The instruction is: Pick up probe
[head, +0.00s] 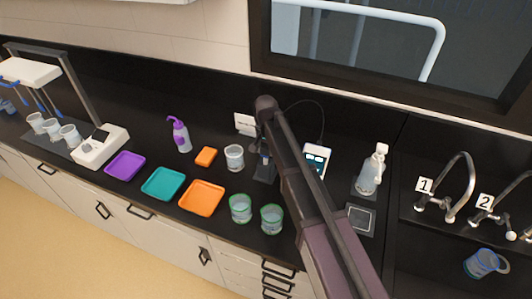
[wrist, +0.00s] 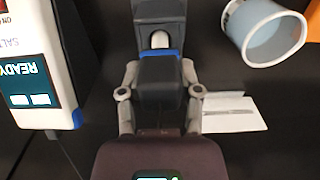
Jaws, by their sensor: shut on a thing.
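The probe (wrist: 160,78) shows in the wrist view as a dark block-shaped handle with a blue band at its far end. My gripper (wrist: 160,72) has one grey finger on each side of the handle and is shut on it. Beyond the blue band a short white part meets a dark stand (wrist: 160,12); I cannot tell whether the probe is still seated in it. In the head view my arm hides most of the probe and gripper; the dark stand base (head: 264,172) shows beside the arm. The white meter (wrist: 30,60), its screen reading READY, is at the left in the wrist view.
A white beaker (head: 234,157) stands close left of the stand. Green-rimmed beakers (head: 241,208) are in front. Orange (head: 202,198), teal and purple trays lie left. A spray bottle (head: 369,173) and sink taps (head: 458,190) are right. A thin cable (head: 312,102) loops behind the meter.

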